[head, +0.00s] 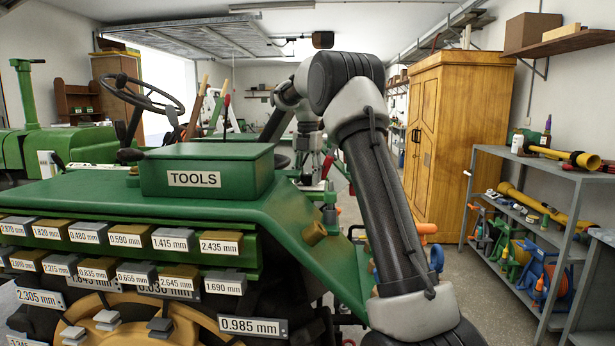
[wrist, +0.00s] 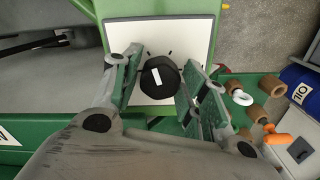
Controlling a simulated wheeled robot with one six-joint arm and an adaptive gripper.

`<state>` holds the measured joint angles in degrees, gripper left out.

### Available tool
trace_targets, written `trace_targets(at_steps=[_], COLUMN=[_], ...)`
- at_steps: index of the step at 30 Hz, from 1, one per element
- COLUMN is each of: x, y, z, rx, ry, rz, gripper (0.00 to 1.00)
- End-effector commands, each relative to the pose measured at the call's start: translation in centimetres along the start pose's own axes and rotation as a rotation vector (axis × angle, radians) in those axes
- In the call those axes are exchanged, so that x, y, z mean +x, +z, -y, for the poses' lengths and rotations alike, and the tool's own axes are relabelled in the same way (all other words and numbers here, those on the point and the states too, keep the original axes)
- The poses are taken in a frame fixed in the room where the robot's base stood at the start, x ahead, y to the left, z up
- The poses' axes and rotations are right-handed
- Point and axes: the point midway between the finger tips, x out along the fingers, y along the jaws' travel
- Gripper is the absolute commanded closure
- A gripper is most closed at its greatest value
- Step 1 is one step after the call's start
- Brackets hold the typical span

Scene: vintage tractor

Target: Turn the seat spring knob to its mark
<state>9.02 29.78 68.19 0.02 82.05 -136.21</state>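The seat spring knob (wrist: 160,77) is black and round, with a white pointer line on its face. It sits on a white plate (wrist: 191,32) with short dark tick marks around the knob; the lower part of the plate is partly covered by my fingers. In the wrist view my gripper (wrist: 162,66) is open, with one finger on each side of the knob. Narrow gaps seem to show between the fingers and the knob; contact cannot be told for sure. The knob cannot be made out in the head view.
A green toolbox (head: 207,170) labelled TOOLS stands on the green tractor fender (head: 120,197). The grey seat (wrist: 45,60) lies left of the plate. Several brown cylinders, an orange piece (wrist: 277,139) and a blue can (wrist: 300,88) are at right. A wooden cabinet (head: 455,125) and grey shelf (head: 520,230) stand farther right.

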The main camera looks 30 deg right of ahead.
Motion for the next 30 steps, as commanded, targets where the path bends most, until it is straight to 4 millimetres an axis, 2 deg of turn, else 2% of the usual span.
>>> trace_targets(at_steps=[1,4,17,30], x=[-0.01,-0.01,-0.02,-0.03], y=[0.00,0.00,0.00,0.01], z=[0.00,0.00,0.00,-0.02], rx=[0.000,0.000,0.076,0.399], ry=[0.000,0.000,0.000,0.000], rz=[0.000,0.000,0.000,0.001], gripper=[0.72,0.89,0.89,0.89])
